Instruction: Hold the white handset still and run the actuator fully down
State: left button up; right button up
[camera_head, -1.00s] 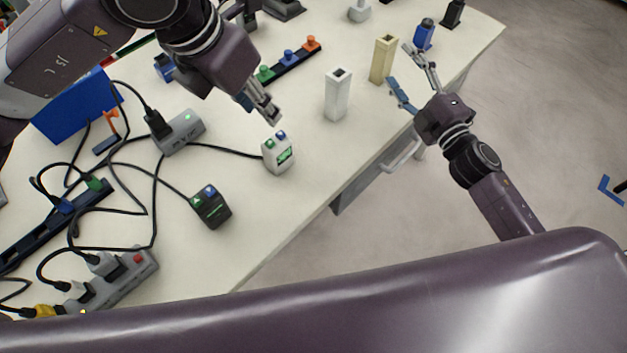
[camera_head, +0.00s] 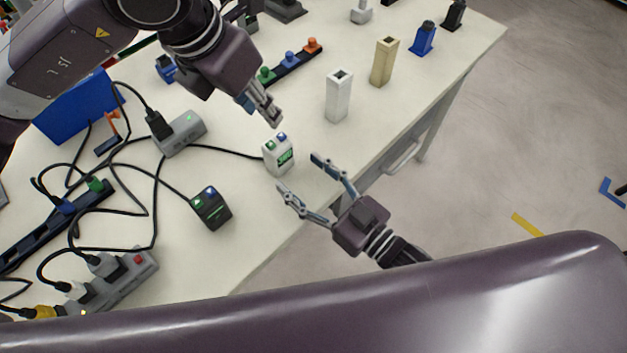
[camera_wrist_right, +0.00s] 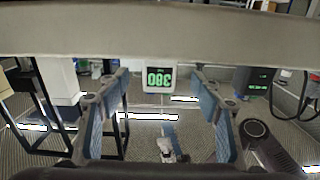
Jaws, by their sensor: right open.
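The white handset (camera_head: 278,157) stands upright on the table near its front edge, with a green and a blue button on top and a lit green display. It also shows between my right fingers, farther ahead, in the right wrist view (camera_wrist_right: 160,79). My left gripper (camera_head: 272,115) points down just above and behind the handset's buttons; its fingers look together. I see no clear gap to the buttons or contact. My right gripper (camera_head: 301,174) is open and empty, its fingers pointing at the handset from the front right, apart from it. I cannot pick out the actuator.
A dark handset (camera_head: 211,208) with green and blue buttons stands left. A grey box (camera_head: 181,134) is cabled towards the white handset. A white post (camera_head: 339,96) and beige post (camera_head: 384,62) stand right. Cables and a power strip (camera_head: 114,281) crowd the left.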

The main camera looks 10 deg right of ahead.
aim_at(286, 161)
jog(key=shift+x, duration=2.6)
jog(key=shift+c, duration=0.4)
jog(key=c, duration=1.2)
pick_arm(q)
grip_shut()
pick_arm(e)
jog(key=shift+c, duration=0.2)
